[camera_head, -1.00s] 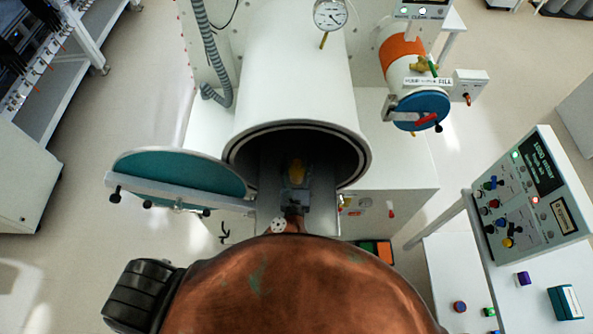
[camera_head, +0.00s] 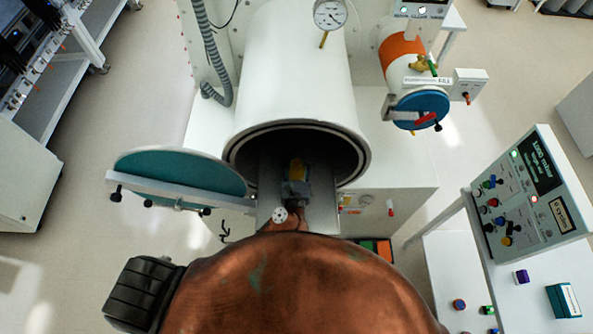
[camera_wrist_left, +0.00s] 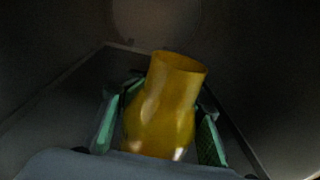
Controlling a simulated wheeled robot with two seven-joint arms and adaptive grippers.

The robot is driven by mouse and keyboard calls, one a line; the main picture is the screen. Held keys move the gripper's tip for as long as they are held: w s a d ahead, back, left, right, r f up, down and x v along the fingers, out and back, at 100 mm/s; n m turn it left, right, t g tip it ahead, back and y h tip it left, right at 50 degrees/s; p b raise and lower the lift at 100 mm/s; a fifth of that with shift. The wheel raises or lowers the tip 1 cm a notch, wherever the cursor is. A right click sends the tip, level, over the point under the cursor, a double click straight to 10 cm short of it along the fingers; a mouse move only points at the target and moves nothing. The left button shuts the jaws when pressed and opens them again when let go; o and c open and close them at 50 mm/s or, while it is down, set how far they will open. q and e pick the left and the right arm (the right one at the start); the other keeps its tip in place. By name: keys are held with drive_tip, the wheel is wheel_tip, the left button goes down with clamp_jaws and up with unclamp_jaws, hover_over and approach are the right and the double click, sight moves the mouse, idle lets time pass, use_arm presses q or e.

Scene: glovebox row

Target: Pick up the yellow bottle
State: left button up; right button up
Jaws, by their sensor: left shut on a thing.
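The yellow bottle (camera_head: 297,169) is at the mouth of the large white antechamber cylinder (camera_head: 295,80), above its grey sliding tray (camera_head: 322,212). My left gripper (camera_head: 296,180) is shut on the bottle. In the left wrist view the bottle (camera_wrist_left: 163,110) stands between the two green-padded fingers (camera_wrist_left: 158,135), its top end tilted slightly right. The bottle's lower part is hidden by the gripper body. I cannot tell whether the bottle touches the tray. My right gripper does not show in any view.
The round teal door (camera_head: 180,174) hangs open left of the cylinder mouth. A smaller port with a blue door (camera_head: 420,108) is at the right. A control panel (camera_head: 530,195) stands farther right.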

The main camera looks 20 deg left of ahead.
use_arm(q)
drive_tip(key=shift+c, duration=1)
drive_tip(key=shift+r, duration=0.1)
